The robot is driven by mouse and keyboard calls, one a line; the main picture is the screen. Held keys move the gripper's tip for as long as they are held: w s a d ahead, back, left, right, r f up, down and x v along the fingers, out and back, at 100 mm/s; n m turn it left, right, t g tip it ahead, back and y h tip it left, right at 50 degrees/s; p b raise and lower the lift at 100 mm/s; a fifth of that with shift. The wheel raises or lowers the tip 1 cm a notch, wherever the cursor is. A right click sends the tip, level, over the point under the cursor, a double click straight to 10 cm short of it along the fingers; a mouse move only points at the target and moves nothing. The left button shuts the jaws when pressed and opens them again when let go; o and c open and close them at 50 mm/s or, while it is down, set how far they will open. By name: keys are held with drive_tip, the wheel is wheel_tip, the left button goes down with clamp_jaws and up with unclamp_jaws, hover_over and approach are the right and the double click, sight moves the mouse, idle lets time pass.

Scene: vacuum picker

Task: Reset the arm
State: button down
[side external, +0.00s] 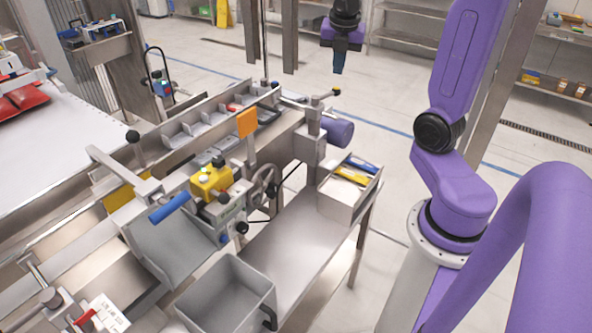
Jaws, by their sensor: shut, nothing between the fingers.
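My gripper (338,66) hangs near the top centre of the side external view, pointing down. Its fingers are together and hold nothing. It is above and behind the machine bench, apart from everything, with the pale floor showing behind it. My purple arm stands at the right. Its upper links run out of the top of the picture, so the part joining it to the gripper is hidden from view.
A grey machine bench with a yellow control box (211,181), an orange plate (247,122) and a blue handle (169,208) fills the left and middle. A grey open bin (226,290) stands in front. A metal box (349,187) with tools sits on the side table (300,243).

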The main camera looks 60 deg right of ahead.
drive_tip(key=s+a+f+m+y, duration=0.1)
drive_tip(key=a+f+m, duration=0.1)
drive_tip(key=a, duration=0.8)
drive_tip(key=s+a+f+m+g+y, duration=0.1)
drive_tip(key=s+a+f+m, duration=0.25)
drive_tip(key=s+a, duration=0.5)
drive_tip(key=s+a+f+m+g+y, duration=0.15)
drive_tip(key=s+a+m, duration=0.4)
drive_tip(key=s, duration=0.55)
drive_tip(key=w+d+r+m+t, duration=0.1)
drive_tip(key=w+d+m, duration=0.4)
drive_tip(key=m, duration=0.4)
drive_tip(key=w+d+r+m, duration=0.1)
drive_tip(key=w+d+m, duration=0.2)
drive_tip(key=w+m, duration=0.4)
drive_tip(key=w+d+r+m+t, duration=0.15)
drive_tip(key=w+d+m, duration=0.3)
drive_tip(key=m, duration=0.55)
drive_tip(key=s+d+r+m+t+h, duration=0.1)
drive_tip(key=d+r+m, duration=0.1)
drive_tip(key=d+m, duration=0.85)
drive_tip(key=d+r+m, duration=0.2)
drive_tip(key=d+m, duration=0.8)
drive_tip(key=m, duration=0.2)
drive_tip(key=w+f, duration=0.7)
drive_tip(key=f, duration=0.3)
drive_tip(key=shift+d+f, duration=0.2)
drive_tip(key=shift+d, duration=0.2)
